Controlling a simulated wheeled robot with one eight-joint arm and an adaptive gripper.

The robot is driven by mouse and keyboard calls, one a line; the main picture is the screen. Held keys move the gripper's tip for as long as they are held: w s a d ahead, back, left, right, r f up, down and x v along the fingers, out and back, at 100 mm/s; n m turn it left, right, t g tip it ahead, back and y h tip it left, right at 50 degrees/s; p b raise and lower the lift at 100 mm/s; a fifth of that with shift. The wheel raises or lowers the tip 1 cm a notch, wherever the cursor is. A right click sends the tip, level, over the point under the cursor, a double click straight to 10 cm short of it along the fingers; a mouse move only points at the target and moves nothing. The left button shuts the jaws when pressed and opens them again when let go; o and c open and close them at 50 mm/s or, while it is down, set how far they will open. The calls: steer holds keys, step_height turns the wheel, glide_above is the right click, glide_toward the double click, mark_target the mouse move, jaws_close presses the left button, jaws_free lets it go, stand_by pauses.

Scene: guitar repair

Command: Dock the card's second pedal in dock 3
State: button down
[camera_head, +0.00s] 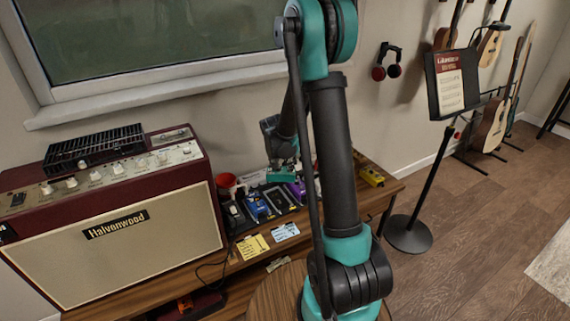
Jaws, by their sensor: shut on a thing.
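My gripper (284,166) is small in view, pointing down over the back of the pedal row on the wooden bench, partly hidden by my arm. It is shut on a small teal-green box that looks like a pedal (281,175); its exact outline is hard to tell. Below and in front is a dark pedal board with a black pedal (235,214), a blue pedal (257,207) and a purple pedal (297,190). Dock numbers cannot be read. A yellow card (252,246) and a pale blue card (285,232) lie in front; their writing is too small to read.
A maroon amplifier (140,236) with a black rack on top stands left of the pedals. A red cup (226,181) is behind them. A yellow pedal (371,176) sits at the bench's right end. A music stand (447,85) and guitars are farther right.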

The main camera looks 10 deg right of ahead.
mark_target(275, 174)
steer(key=shift+a+f+m+h, duration=0.3)
steer(key=shift+a+m, duration=0.15)
steer(key=shift+m, duration=0.25)
steer(key=m, duration=0.1)
steer(key=a+f+m+g, duration=0.1)
steer(key=m, duration=0.1)
steer(key=shift+h, duration=0.4)
steer(key=m, duration=0.2)
steer(key=f+m+g, duration=0.1)
steer(key=shift+a+h, duration=0.25)
steer(key=shift+h, duration=0.05)
steer(key=m, duration=0.1)
steer(key=m+g, duration=0.1)
steer(key=f+m, duration=0.1)
steer(key=m, duration=0.1)
steer(key=shift+s+a+g, duration=0.25)
steer(key=shift+a+g, duration=0.05)
steer(key=shift+a, duration=0.05)
steer(key=shift+f, duration=3.1)
steer(key=shift+f, duration=0.6)
steer(key=c, duration=0.6)
jaws_free()
steer(key=shift+o, duration=0.3)
